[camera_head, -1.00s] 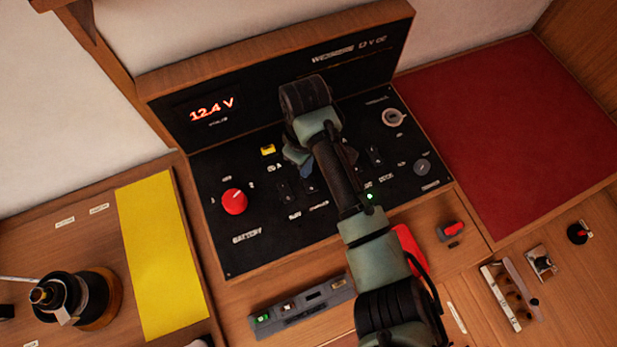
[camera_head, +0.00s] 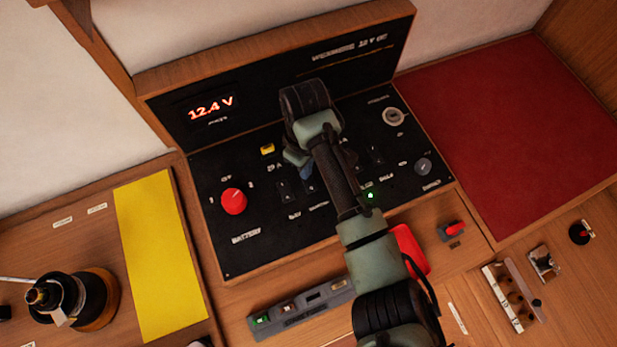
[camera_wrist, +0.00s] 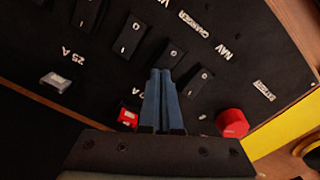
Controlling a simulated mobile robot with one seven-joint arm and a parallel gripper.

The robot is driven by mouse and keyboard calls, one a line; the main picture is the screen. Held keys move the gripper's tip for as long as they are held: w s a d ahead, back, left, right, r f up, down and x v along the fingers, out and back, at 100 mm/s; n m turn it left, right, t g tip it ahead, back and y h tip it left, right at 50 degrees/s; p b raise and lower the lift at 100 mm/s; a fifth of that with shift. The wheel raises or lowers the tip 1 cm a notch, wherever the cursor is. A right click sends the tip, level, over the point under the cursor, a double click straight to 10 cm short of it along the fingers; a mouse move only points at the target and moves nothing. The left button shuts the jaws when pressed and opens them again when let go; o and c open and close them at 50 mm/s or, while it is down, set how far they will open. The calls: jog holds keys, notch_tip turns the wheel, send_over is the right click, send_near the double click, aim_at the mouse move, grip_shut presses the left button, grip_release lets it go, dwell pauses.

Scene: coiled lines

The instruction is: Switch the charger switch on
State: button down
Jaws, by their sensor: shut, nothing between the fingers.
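The charger switch (camera_wrist: 168,57) is a black rocker on the black panel (camera_wrist: 40,40), in line with the white word CHARGER in the wrist view. It also shows in the head view (camera_head: 308,187), below my gripper. My gripper (camera_wrist: 161,72) is shut and empty. Its blue fingertips lie over the near end of the charger switch in the wrist view, hiding part of it. I cannot tell whether they touch it. In the head view my gripper (camera_head: 304,166) is over the panel, its fingers mostly hidden by my wrist. Which side of the rocker is pressed is unclear.
The NAV rocker (camera_wrist: 199,83) sits right beside the charger switch. A display (camera_head: 211,108) reads 12.4 V. Wooden edging (camera_head: 270,50) rises behind the panel.

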jog(key=shift+f, duration=0.3)
jog(key=shift+r, duration=0.1)
notch_tip(320, 180, up, 7)
jog(key=p, duration=0.7)
dwell(0.7)
